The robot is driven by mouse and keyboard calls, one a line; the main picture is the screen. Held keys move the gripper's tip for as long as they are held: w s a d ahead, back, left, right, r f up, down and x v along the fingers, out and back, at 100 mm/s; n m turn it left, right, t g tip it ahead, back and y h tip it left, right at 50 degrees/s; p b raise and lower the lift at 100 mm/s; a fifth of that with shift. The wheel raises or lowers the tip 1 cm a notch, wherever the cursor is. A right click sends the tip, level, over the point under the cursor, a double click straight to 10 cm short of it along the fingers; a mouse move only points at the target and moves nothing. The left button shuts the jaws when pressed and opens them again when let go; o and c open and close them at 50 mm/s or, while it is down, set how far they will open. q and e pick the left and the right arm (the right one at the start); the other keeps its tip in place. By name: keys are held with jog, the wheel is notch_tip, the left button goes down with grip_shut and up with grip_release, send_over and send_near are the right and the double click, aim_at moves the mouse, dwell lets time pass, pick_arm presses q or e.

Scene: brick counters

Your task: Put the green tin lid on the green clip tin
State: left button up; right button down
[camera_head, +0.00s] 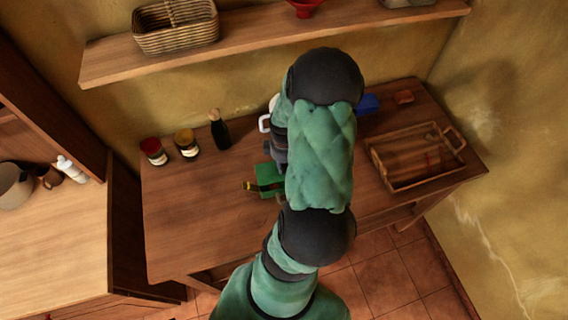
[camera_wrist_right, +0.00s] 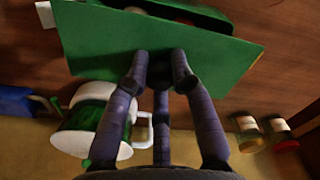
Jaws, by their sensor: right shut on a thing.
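The green tin lid (camera_wrist_right: 130,45) is a flat green panel held in my right gripper (camera_wrist_right: 163,66), whose dark fingers are shut on it. Beyond the lid in the right wrist view, part of the green clip tin (camera_wrist_right: 205,12) shows with something reddish by it; the lid hides most of the tin. I cannot tell whether lid and tin touch. In the head view a green patch of the lid (camera_head: 269,174) shows left of my right arm, which hides most of my right gripper (camera_head: 276,154). My left gripper is not in view.
A dark bottle (camera_head: 219,130) and two jars, one yellow-lidded (camera_head: 187,143) and one red-lidded (camera_head: 153,151), stand to the left. A wooden tray (camera_head: 400,184) lies at the right. The counter's front left is clear.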

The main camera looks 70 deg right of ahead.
jog(key=shift+f+b, duration=1.5)
jog(key=shift+f, duration=0.75)
jog(key=shift+f, duration=0.55)
dwell(0.7)
jog(key=shift+c, duration=2.4)
grip_release()
jog(key=shift+r, duration=0.15)
jog(key=shift+r+p, duration=2.85)
jog(key=shift+r, duration=0.55)
